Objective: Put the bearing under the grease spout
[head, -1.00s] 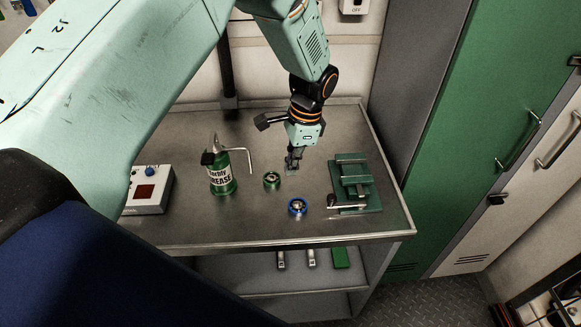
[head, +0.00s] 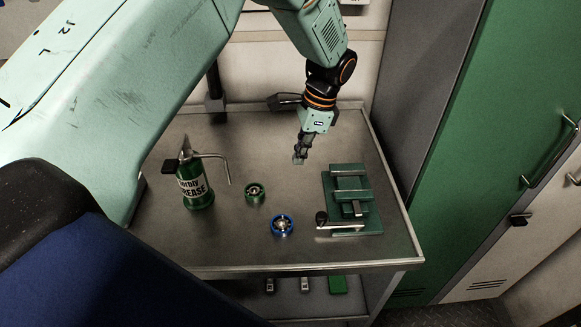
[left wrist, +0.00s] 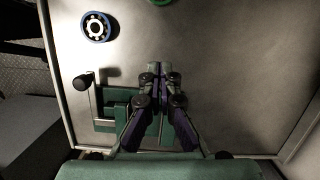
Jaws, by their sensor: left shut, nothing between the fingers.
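A grease can (head: 195,186) with a bent spout (head: 224,166) stands upright on the metal table. A green bearing (head: 255,194) lies to the right of the can, apart from the spout's tip. A blue bearing (head: 282,225) lies nearer the front; it also shows at the upper left of the left wrist view (left wrist: 88,23). The green one is cut off at the top of the left wrist view (left wrist: 160,1). My left gripper (head: 299,160) is shut and empty above the table, behind and right of both bearings. Its fingers show together in the left wrist view (left wrist: 154,66). My right gripper is not in view.
A green vise (head: 350,188) with a crank handle stands at the table's right, close to my left gripper. A lower shelf (head: 322,306) holds several small items. Green lockers (head: 500,130) stand to the right. The table's back middle is clear.

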